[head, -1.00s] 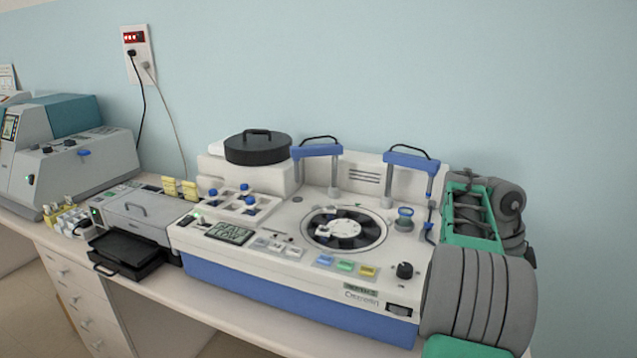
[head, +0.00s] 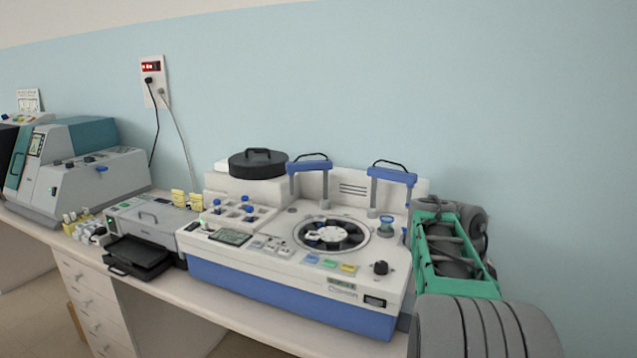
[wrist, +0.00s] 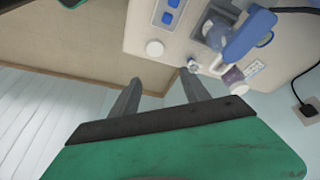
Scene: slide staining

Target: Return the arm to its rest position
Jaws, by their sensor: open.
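My gripper (wrist: 160,92) shows in the wrist view with its two grey fingers apart and nothing between them. The bench edge and the staining machine lie beyond the fingers. In the head view my arm is folded at the right, beside the machine's right end, and the gripper itself is hidden there. The white and blue staining machine (head: 290,302) stands on the bench with its round carousel (head: 331,234) uncovered. Part of it also shows at the top of the wrist view (wrist: 148,22).
A black lid (head: 258,163) rests on the machine's back left. Two blue-topped posts (head: 307,168) rise behind the carousel. A grey printer-like device (head: 150,218) with a black tray (head: 138,256) and a larger instrument (head: 85,172) stand to the left. The wall at right is bare.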

